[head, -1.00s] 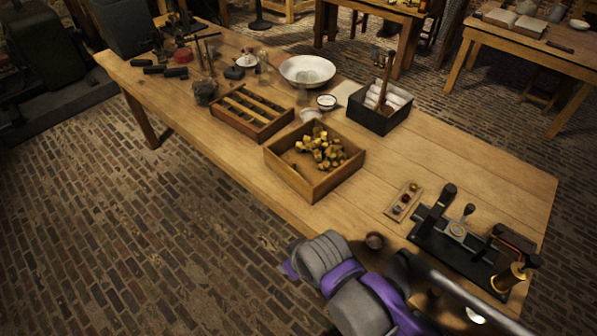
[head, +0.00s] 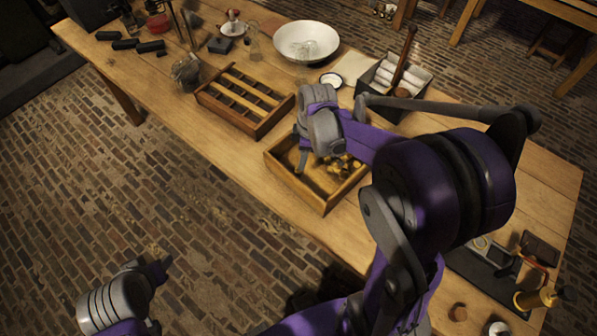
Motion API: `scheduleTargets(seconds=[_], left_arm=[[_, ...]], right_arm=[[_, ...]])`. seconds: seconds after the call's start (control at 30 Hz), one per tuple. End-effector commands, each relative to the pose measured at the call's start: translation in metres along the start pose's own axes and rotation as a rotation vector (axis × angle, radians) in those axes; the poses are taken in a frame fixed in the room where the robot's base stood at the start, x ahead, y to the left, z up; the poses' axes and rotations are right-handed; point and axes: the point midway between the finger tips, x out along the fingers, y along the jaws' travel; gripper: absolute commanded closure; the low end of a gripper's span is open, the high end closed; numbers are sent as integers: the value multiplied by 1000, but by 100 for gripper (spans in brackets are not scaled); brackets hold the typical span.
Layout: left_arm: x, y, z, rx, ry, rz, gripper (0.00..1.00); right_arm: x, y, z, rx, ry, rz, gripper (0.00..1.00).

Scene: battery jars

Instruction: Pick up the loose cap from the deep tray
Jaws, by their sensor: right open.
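The deep tray (head: 325,204) is an open wooden box at the middle of the table in the head view. It holds a heap of small brass-coloured pieces (head: 338,166), partly hidden by my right arm. I cannot tell a single loose cap apart among them. My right gripper (head: 306,160) is open over the tray's left part, pointing down. One dark finger shows near the left inner side; the other is mostly hidden. I cannot tell whether it touches anything. My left gripper (head: 157,270) is at the lower left, over the brick floor, away from the table.
A divided wooden tray (head: 243,100) stands just left of the deep tray. A white bowl (head: 306,42) and a dark box with white rolls (head: 397,80) are behind.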

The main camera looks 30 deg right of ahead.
Motion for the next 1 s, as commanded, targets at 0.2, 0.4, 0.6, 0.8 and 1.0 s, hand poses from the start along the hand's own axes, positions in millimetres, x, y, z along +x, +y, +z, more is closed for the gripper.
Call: scheduleTargets(seconds=[0.2, 0.4, 0.6, 0.8, 1.0], left_arm=[[2, 0, 3, 0, -3, 0, 50], [1, 0, 2, 0, -2, 0, 50], [3, 0, 3, 0, -3, 0, 50], [3, 0, 3, 0, -3, 0, 50], [3, 0, 3, 0, -3, 0, 50]], right_arm=[[22, 0, 0, 2, 0, 1, 47], [45, -3, -1, 1, 0, 1, 47], [70, -4, -1, 1, 0, 1, 47], [74, -4, -1, 2, 0, 2, 47], [73, -4, -1, 2, 0, 2, 69]])
